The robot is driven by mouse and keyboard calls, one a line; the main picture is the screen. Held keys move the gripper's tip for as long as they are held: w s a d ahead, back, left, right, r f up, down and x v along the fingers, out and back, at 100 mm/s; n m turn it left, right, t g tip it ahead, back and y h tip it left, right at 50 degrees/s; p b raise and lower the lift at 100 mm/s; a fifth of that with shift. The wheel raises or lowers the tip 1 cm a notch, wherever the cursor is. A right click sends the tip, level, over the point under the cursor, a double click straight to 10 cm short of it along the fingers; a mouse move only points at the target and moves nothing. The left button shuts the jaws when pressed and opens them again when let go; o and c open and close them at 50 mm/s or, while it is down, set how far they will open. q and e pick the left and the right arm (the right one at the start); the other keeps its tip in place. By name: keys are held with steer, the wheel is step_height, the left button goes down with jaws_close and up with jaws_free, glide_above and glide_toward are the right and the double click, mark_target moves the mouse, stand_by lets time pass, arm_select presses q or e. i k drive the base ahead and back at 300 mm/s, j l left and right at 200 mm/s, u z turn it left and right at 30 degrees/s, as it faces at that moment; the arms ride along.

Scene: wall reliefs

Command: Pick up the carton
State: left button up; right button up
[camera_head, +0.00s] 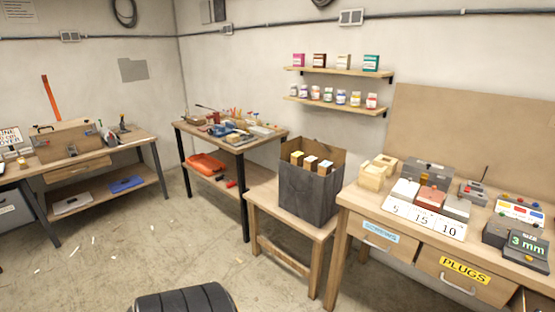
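A dark grey open-topped carton (310,192) stands upright on a low wooden stand (265,198), right of the middle of the head view. Its raised back flap is brown inside. Several light wooden block-like pieces (311,163) stick up inside it; their lower parts are hidden by the carton's walls. Neither of my grippers shows in the view, and nothing touches the carton from my side.
A workbench with drawers (380,258) stands right of the carton, holding boxes and number cards. A cluttered tool table (257,152) stands behind left, and another bench (107,153) at far left. Shelves (341,73) hang above. The floor (125,245) left of centre is mostly clear.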

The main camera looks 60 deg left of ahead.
mark_target(310, 164)
steer(key=j+u, duration=0.2)
steer(key=u, duration=0.15)
steer(key=j+u, duration=0.2)
steer(key=u, duration=0.2)
steer(key=j+u, duration=0.15)
steer(key=u, duration=0.2)
steer(key=i, duration=0.05)
